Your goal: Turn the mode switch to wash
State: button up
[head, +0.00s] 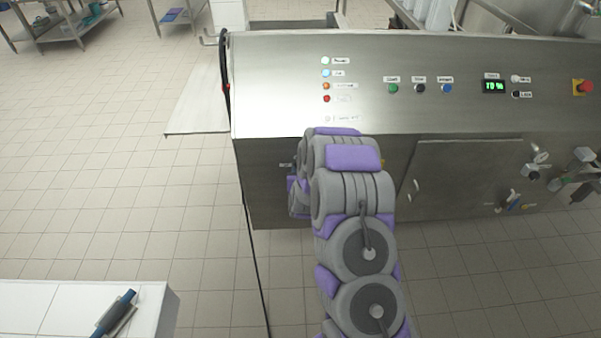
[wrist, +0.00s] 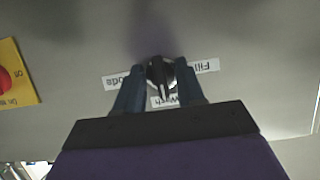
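In the wrist view the mode switch (wrist: 161,75) is a round black knob on the grey metal panel, seen upside down. Its white pointer faces down in the picture, toward the partly covered wash label (wrist: 165,101). The fill label (wrist: 200,68) is right of the knob and the mode label (wrist: 115,83) is left. My gripper (wrist: 160,78) has its two dark blue fingers on either side of the knob, apart from each other. Whether they touch it is unclear. In the head view my arm hides the knob and the fingers.
A red switch on a yellow plate (wrist: 17,75) is left of the knob in the wrist view. The steel machine (head: 270,80) has lamps, buttons, a display (head: 493,86) and a red emergency button (head: 585,87).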

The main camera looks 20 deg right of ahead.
jog(key=p+v, duration=1.7)
jog(key=p, duration=0.2)
jog(key=shift+s, duration=0.2)
jog(key=shift+a+f, duration=0.1)
dwell(0.7)
